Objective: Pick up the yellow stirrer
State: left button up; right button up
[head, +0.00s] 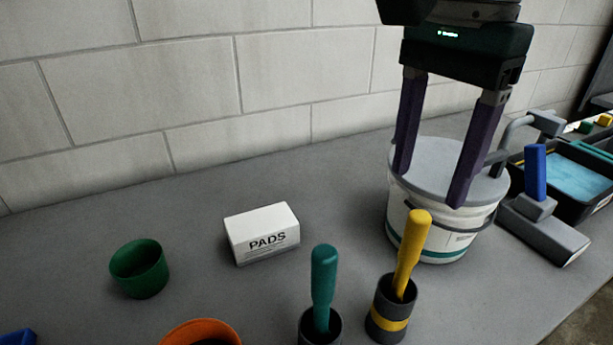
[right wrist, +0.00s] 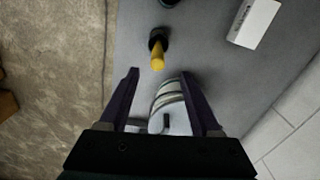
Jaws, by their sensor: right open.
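The yellow stirrer (head: 412,245) stands slightly tilted in a dark cup with a yellow band (head: 388,318), at the front right of the bench. In the right wrist view the yellow stirrer (right wrist: 158,56) is beyond the fingertips, a little left of the middle. My right gripper (head: 430,185) is open and empty, with its fingers pointing down in front of the white bucket. It also shows in the right wrist view (right wrist: 158,75). The stirrer is apart from the fingers, nearer the bench front. My left gripper is not in view.
A white lidded bucket (head: 425,219) stands behind the stirrer. A teal stirrer (head: 323,280) in a dark cup is to its left. A PADS box (head: 262,233), green cup (head: 140,268) and orange cup (head: 200,331) are further left. A blue-handled tool (head: 540,215) lies right.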

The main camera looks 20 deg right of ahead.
aim_at(415, 239)
jog(key=f, duration=0.4)
jog(key=shift+s, duration=0.3)
notch_tip(415, 239, down, 6)
jog(key=shift+w+d+r, duration=0.1)
jog(key=shift+d+r, duration=0.05)
grip_shut()
